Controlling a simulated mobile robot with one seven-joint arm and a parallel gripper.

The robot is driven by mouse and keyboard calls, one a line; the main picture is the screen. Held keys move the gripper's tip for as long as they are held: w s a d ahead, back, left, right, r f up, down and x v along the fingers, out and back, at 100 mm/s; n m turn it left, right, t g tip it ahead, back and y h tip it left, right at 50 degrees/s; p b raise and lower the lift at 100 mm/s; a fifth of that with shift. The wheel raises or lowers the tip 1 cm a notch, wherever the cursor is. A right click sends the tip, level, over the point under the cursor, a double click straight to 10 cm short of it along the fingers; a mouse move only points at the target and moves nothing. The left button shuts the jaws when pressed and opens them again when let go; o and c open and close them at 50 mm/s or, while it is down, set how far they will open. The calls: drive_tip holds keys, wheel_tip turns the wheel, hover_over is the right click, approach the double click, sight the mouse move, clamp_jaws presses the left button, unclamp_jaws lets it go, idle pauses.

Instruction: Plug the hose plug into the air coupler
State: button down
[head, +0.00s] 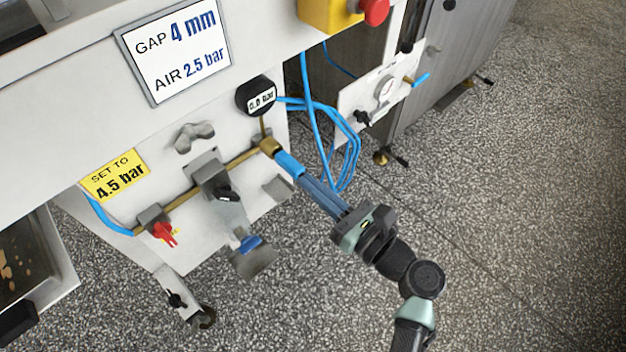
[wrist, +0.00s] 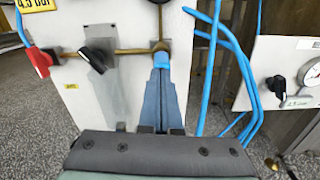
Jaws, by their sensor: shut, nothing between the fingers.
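A brass air coupler (head: 269,147) sits at the right end of the brass pipe on the white machine panel, below the black gauge. It also shows in the wrist view (wrist: 160,47). A bright blue piece (head: 288,163), possibly the hose plug, lies in line with the coupler's lower end and looks to touch it. I cannot tell whether it is seated. My gripper (head: 304,181) has its long blue-grey fingers shut together, with the tips at the lower end of this blue piece. The fingers also show shut in the wrist view (wrist: 161,72). Nothing shows gripped between them.
Looped blue hoses (head: 345,150) hang just right of the fingers. The gauge (head: 257,96) reads 0.0 bar. A red-handled valve (head: 164,233) and a black-knobbed regulator (head: 212,180) are to the left.

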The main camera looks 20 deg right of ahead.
drive_tip(key=p+v, duration=0.4)
drive_tip(key=v, duration=1)
drive_tip(key=shift+s+d, duration=0.15)
drive_tip(key=shift+s, duration=0.15)
